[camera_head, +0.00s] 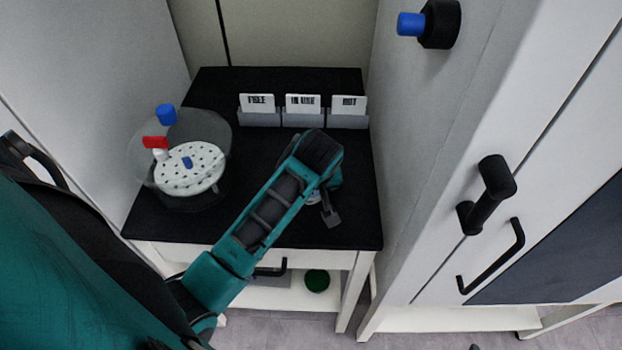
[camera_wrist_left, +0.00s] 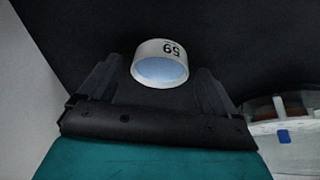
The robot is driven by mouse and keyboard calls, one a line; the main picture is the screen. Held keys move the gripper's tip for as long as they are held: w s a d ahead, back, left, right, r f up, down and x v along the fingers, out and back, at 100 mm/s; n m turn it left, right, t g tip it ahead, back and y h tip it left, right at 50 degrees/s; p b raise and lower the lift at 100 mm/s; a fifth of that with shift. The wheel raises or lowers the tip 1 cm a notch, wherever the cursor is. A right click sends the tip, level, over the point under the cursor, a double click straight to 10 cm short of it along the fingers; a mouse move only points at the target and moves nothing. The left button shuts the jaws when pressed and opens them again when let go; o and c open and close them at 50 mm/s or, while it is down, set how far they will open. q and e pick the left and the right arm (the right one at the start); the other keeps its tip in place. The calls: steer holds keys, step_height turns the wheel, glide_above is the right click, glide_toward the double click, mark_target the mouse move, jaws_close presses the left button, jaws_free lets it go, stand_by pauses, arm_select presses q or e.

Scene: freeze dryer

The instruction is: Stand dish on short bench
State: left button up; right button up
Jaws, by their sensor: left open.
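A small white round dish (camera_wrist_left: 160,62) with a pale blue inside and a dark printed number stands on the black top in the left wrist view. My left gripper (camera_wrist_left: 158,80) is open, with one finger on each side of the dish; I cannot tell whether they touch it. In the head view my left gripper (camera_head: 328,208) points down over the right front part of the black-topped bench (camera_head: 260,225). The arm and gripper hide most or all of the dish there.
A vessel with a perforated white plate (camera_head: 190,168) and a clear cover stands at the bench's left. Three grey label holders (camera_head: 303,118) line the back. A tall white cabinet (camera_head: 430,150) with black handles bounds the right. A green round item (camera_head: 317,280) sits on the lower shelf.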

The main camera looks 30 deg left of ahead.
arm_select(q)
steer(key=v, duration=1.2)
steer(key=shift+f, duration=0.1)
